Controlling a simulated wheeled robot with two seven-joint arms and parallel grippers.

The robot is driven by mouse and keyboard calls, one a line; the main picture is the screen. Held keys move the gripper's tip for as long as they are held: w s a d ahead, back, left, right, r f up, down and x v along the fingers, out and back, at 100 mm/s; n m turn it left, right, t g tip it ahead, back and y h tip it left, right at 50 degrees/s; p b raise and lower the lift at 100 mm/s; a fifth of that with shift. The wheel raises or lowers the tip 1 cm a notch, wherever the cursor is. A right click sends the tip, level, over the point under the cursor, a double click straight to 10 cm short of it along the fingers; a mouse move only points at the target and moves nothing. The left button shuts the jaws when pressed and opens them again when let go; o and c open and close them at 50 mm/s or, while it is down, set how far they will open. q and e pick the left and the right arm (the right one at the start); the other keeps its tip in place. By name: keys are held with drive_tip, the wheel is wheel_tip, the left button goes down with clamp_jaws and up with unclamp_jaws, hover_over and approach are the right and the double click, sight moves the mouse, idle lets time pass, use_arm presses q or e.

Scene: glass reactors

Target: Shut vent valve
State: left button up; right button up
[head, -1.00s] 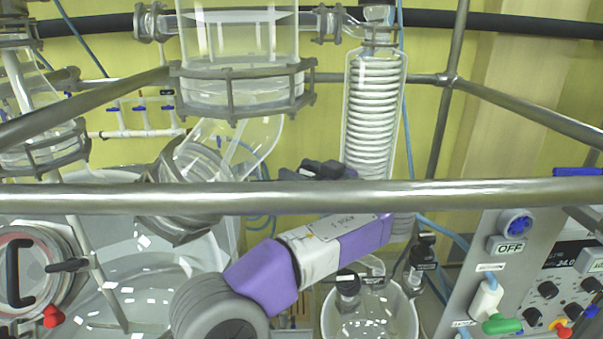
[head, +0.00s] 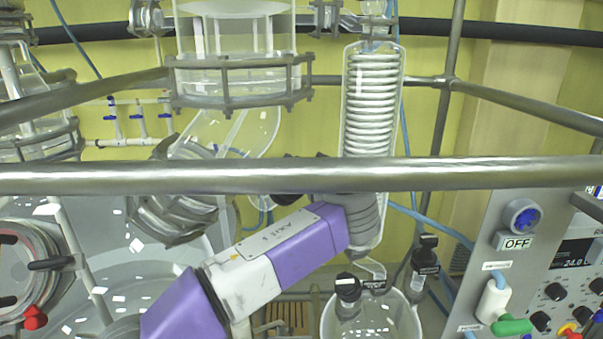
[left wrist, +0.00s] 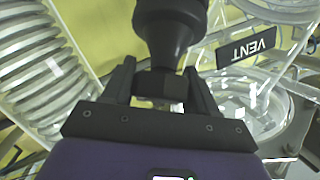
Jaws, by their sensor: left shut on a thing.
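The vent valve's black knob (left wrist: 166,30) shows large in the left wrist view, with a narrower black neck and a hex-shaped black part below it. A label reading VENT (left wrist: 247,47) is beside it. My left gripper (left wrist: 160,86) has its two fingers on either side of the black part and is shut on it. In the head view my purple and white left arm (head: 260,262) reaches up to the horizontal rail. The gripper and valve there are mostly hidden behind the rail, with only dark bits showing. How far the valve is turned cannot be told. My right gripper is not in view.
The steel rail (head: 480,173) crosses in front of the glassware. A coiled glass condenser (head: 371,105) stands just behind my wrist. A flanged glass vessel (head: 238,78) is to its left. A round flask (head: 372,322) with black-capped fittings is below. A control panel (head: 510,275) is at right.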

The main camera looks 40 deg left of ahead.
use_arm(q)
drive_tip(key=shift+r+m+t+h, duration=0.15)
drive_tip(key=shift+m+t+h, duration=0.35)
drive_tip(key=shift+m+h, duration=0.5)
drive_tip(key=shift+d+m+t+h+p, duration=0.1)
drive_tip(key=shift+m+t+h+p, duration=0.2)
drive_tip(key=shift+m+h+p, duration=0.65)
drive_tip(key=m+p, duration=0.1)
drive_tip(key=m+h, duration=0.1)
drive_tip(key=m, duration=0.1)
drive_tip(key=shift+w+d+h+p, duration=0.15)
drive_tip(key=shift+h+p, duration=0.1)
drive_tip(key=shift+p, duration=0.15)
drive_tip(key=shift+f+m+h+p, duration=0.25)
drive_tip(key=shift+m+h+p, duration=0.2)
drive_tip(key=shift+m, duration=0.3)
drive_tip(key=o, duration=1)
drive_tip(key=shift+f, duration=0.1)
drive_tip(key=shift+c, duration=0.2)
drive_tip(key=shift+f, duration=0.1)
